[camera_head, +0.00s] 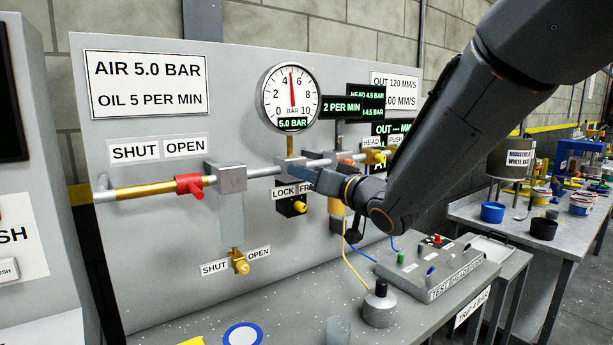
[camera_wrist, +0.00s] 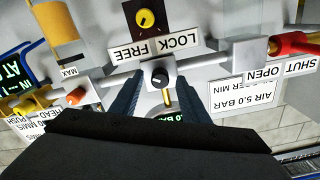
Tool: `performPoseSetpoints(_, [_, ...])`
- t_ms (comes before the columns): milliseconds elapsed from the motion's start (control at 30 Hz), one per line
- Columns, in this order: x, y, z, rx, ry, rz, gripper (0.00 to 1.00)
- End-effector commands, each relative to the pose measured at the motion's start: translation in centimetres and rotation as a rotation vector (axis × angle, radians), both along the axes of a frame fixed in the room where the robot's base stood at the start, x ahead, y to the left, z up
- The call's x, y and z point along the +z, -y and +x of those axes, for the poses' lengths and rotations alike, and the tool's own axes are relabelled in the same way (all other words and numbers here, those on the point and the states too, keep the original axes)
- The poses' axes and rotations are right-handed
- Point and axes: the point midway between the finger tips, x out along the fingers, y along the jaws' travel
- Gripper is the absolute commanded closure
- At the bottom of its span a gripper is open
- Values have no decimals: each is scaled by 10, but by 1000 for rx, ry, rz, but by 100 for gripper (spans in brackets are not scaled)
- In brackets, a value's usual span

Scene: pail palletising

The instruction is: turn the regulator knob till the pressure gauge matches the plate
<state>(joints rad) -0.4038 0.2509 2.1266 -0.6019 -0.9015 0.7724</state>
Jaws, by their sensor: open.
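The pressure gauge (camera_head: 291,97) is a round white dial; its red needle points almost straight up and its green readout says 5.0 BAR. The plate (camera_head: 147,84) reads AIR 5.0 BAR and OIL 5 PER MIN. The regulator knob (camera_wrist: 159,77) is small and black with a pale mark, on a grey block in the pipe. My gripper (camera_wrist: 160,84) is open, with one finger on each side of the knob; I cannot tell whether they touch it. In the head view my gripper (camera_head: 312,178) hides the knob.
Below is a yellow knob (camera_head: 299,207) labelled LOCK and FREE. A red-handled valve (camera_head: 189,184) is left on the pipe, and a brass valve (camera_head: 240,262) lower down. Green displays (camera_head: 342,107) stand right of the gauge. A test box (camera_head: 430,268) sits on the bench.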

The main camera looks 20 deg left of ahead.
Motion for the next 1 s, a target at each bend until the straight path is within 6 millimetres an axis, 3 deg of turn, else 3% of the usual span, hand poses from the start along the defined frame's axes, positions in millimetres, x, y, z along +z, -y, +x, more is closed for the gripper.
performPoseSetpoints(500, [-1,50,-42,-1,0,1,58])
performPoseSetpoints(933, [-1,54,-45,-2,-1,-1,58])
performPoseSetpoints(1000, [-7,61,-41,-29,-12,-20,58])
